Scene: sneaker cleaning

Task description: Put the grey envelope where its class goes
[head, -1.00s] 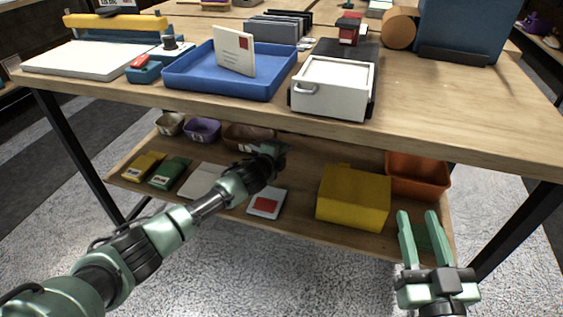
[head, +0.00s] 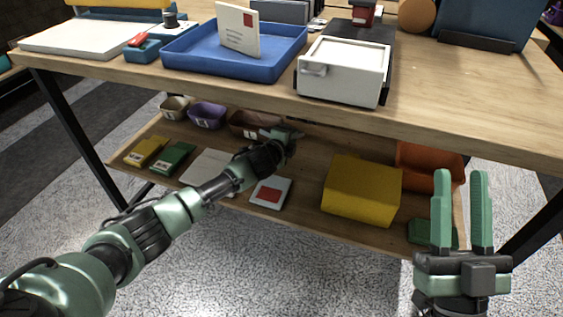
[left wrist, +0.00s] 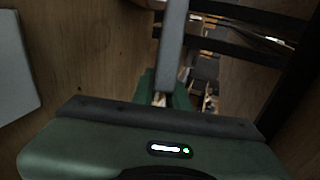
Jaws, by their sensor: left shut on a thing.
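My left gripper (head: 287,136) reaches under the tabletop, at the back of the lower shelf, beside the brown bin (head: 240,122). It is shut on a narrow grey thing (left wrist: 173,45), seen edge-on in the left wrist view, which looks like the grey envelope. In the head view the envelope cannot be clearly made out at the gripper. A purple bin (head: 207,114) and a beige bin (head: 174,106) stand left of the brown one. An orange bin (head: 445,160) stands at the shelf's right end. My right gripper (head: 462,178) is open and empty in front of the shelf.
The lower shelf also holds a yellow box (head: 362,190), a white card with a red square (head: 271,191), and small yellow (head: 146,151) and green (head: 173,158) packs. Above, a blue tray (head: 190,65) holds an upright white envelope (head: 238,30).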

